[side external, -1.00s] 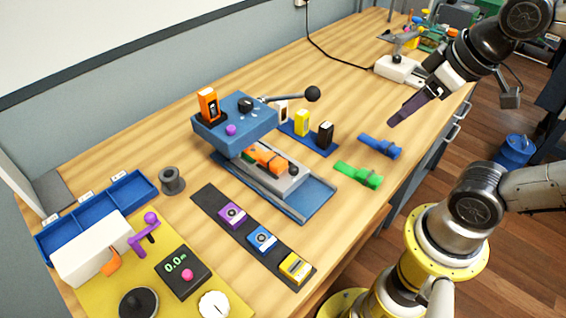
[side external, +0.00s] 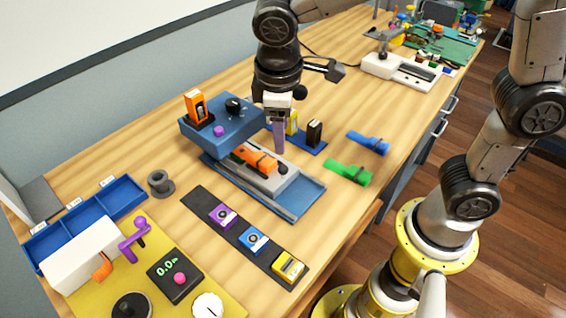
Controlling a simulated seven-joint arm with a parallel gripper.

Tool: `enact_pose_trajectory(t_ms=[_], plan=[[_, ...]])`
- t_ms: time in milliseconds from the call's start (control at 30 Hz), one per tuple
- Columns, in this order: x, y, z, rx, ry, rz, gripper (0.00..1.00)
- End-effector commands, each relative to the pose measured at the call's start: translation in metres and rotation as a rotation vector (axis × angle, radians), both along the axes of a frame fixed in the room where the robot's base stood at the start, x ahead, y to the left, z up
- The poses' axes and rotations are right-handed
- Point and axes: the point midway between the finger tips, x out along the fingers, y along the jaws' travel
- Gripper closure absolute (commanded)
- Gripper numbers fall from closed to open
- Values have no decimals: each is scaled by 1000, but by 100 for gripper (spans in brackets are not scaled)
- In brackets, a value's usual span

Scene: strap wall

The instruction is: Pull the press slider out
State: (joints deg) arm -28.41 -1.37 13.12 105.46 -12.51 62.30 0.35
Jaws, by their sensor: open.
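The blue press (side external: 222,126) stands mid-bench, with an orange block and a black knob on top. Its grey slider (side external: 277,183) sits on a blue base rail (side external: 300,203), partly under the press head. The slider carries an orange strap piece (side external: 254,159) and has a dark round knob (side external: 283,168) at its front end. My gripper (side external: 279,148) points down just above and behind the slider's knob, apart from it as far as I can tell. It is open and empty; its fingers overlap in this view.
A blue tray with a yellow block and a black block (side external: 314,133) stands right behind my gripper. Green (side external: 347,172) and blue (side external: 368,143) rolled straps lie to the right. A dark strip (side external: 232,229) with several cartridges lies in front.

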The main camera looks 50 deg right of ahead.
Motion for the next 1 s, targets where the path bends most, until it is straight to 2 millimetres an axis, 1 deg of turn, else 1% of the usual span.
enact_pose_trajectory(t_ms=[33, 300, 500, 600, 700, 1000], plan=[[0, -2, -10, -2, 5, -1, 40], [5, -11, -62, -2, 5, -2, 40], [9, -17, -95, -1, 3, -3, 40], [11, -18, -106, -1, 1, -1, 40], [12, -19, -112, 0, 0, -2, 40], [12, -20, -116, 0, 0, -2, 40]])
